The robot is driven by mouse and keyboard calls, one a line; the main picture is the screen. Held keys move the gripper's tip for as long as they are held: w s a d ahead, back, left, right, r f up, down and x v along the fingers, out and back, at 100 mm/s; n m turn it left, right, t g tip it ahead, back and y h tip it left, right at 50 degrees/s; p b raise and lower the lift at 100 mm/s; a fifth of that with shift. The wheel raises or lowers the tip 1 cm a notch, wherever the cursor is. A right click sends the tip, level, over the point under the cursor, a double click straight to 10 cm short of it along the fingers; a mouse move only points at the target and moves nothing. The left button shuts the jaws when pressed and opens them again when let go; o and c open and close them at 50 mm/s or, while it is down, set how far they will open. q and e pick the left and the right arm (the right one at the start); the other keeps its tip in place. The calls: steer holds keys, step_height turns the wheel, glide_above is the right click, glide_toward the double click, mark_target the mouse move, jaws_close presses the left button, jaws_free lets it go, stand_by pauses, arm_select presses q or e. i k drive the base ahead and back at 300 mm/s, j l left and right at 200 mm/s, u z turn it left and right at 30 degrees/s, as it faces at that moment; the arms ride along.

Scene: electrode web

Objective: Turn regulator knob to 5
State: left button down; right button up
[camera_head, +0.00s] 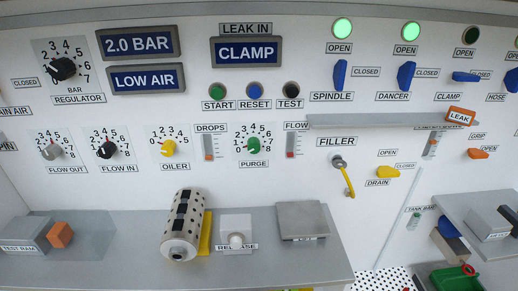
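The regulator knob (62,69) is a black knob at the upper left of the white panel. It sits on a square dial plate (82,85) with numbers around it and a label below reading BAR REGULATOR. The knob's pointer seems to be at the left side of the scale, but it is too small to read exactly. A display (137,43) to its right reads 2.0 BAR. Neither of my grippers shows in the head view, and nothing is touching the knob.
A LOW AIR sign (147,78) is right of the regulator. Below are the flow out knob (50,151), flow in knob (106,149) and yellow oiler knob (168,148). A grey shelf (130,275) juts out below, holding a perforated roll (186,225). The space before the regulator is clear.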

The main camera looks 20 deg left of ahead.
mark_target(63, 69)
steer(key=u, duration=2)
